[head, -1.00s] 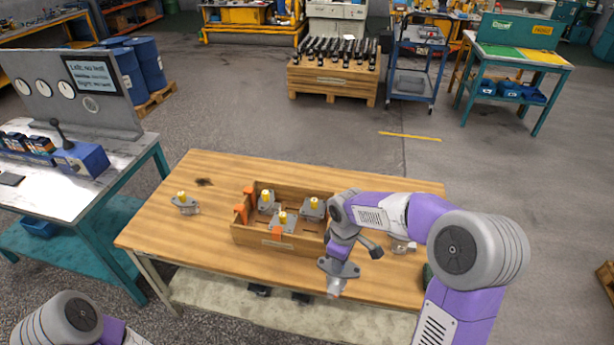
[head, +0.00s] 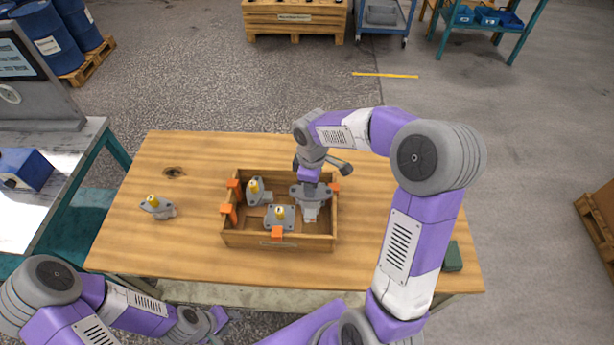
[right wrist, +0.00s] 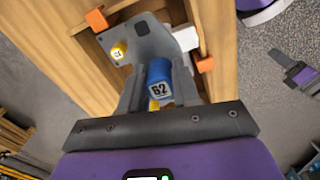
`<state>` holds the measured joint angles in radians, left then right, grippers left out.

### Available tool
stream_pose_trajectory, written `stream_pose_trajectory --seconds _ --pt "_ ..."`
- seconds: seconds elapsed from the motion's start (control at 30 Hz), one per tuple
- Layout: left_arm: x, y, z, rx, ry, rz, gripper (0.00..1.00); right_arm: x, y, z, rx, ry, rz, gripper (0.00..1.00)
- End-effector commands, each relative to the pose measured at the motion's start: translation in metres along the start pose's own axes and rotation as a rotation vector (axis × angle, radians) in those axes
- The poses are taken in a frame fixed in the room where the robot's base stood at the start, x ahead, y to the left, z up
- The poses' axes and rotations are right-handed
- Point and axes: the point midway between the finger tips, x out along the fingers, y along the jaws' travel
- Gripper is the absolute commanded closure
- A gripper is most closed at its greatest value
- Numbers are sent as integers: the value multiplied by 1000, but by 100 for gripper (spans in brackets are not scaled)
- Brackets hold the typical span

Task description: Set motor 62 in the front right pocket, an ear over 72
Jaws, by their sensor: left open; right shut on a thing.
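My right gripper (head: 309,174) is shut on motor 62, a grey motor (head: 311,192) with a flange; its blue cap marked 62 (right wrist: 159,82) shows between the fingers in the right wrist view. The motor is over the right part of the wooden crate (head: 262,241); I cannot tell whether it touches anything there. A yellow cap (right wrist: 118,51) shows at the flange's end in the right wrist view, its number unreadable. Two grey motors with yellow caps stand in the crate, one back left (head: 257,192), one front middle (head: 279,217). My left gripper (head: 216,319) is open and empty at the table's front edge.
Orange blocks (head: 277,233) sit on the crate's rim, another at its right (head: 335,187). A loose yellow-capped motor (head: 157,207) lies on the table (head: 190,250) to the left. A dark green object (head: 453,256) is at the right front corner. The table left of the crate is mostly clear.

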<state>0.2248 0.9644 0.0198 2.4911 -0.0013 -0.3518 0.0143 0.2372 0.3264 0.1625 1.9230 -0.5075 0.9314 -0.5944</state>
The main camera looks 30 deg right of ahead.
Motion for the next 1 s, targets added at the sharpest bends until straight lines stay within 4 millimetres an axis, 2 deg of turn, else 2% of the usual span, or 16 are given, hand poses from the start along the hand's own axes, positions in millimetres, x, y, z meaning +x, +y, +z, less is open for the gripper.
stream_pose_trajectory --seconds 1.0 --pt "47 -18 -2 0 1 0 57 58 0 -1 -1 3 2 100"
